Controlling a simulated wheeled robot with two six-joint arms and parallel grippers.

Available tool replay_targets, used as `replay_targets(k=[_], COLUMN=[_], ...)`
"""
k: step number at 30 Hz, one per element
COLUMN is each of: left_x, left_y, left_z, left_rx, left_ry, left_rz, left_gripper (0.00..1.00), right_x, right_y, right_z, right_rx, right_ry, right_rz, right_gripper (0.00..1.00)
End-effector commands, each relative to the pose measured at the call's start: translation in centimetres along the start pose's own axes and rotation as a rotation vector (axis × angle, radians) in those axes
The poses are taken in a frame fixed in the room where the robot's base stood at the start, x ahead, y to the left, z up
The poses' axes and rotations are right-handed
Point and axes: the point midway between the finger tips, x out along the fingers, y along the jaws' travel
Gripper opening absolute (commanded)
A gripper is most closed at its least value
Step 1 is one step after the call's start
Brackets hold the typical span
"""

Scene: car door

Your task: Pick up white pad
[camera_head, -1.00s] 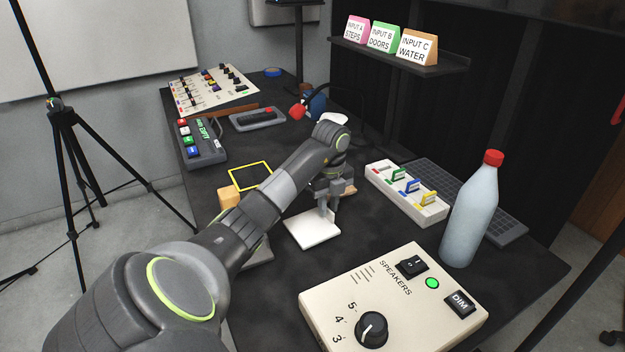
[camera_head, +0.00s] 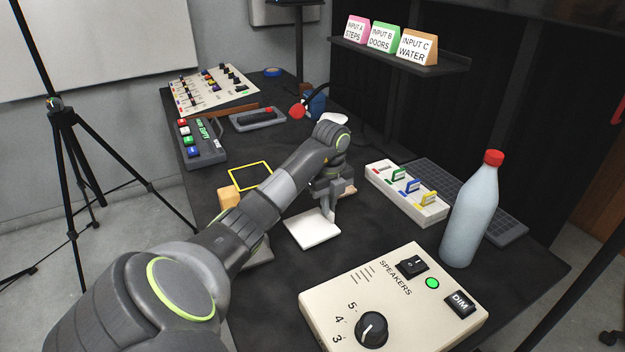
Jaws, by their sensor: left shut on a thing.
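The white pad (camera_head: 310,231) is a flat square slab lying on the dark table, in front of the small white box with coloured levers. My left gripper (camera_head: 330,213) points down at the pad's right far part and is shut on it, with the fingertips at its edge. The pad looks level and at table height; I cannot tell whether there is a gap beneath it. My left arm covers the area to the left of the pad. My right gripper is not in view.
A beige speaker box (camera_head: 392,300) stands nearest, and a bottle with a red cap (camera_head: 472,210) is at the right.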

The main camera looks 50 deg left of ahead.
Motion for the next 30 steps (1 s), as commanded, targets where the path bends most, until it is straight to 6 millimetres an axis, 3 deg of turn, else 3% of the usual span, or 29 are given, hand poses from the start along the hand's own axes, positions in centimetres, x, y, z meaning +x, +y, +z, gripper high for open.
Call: replay_targets(k=[22, 30], left_x=[-0.2, -3.8], left_y=[0.0, -0.1], left_z=[0.0, 0.0], left_rx=[0.001, 0.000], left_ry=[0.000, -0.002], left_rz=[-0.001, -0.002], left_gripper=[0.00, 0.00], right_x=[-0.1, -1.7], right_y=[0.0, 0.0], right_z=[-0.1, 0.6], right_rx=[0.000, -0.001], right_ry=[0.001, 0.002], right_rz=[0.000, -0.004], right_gripper=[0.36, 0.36])
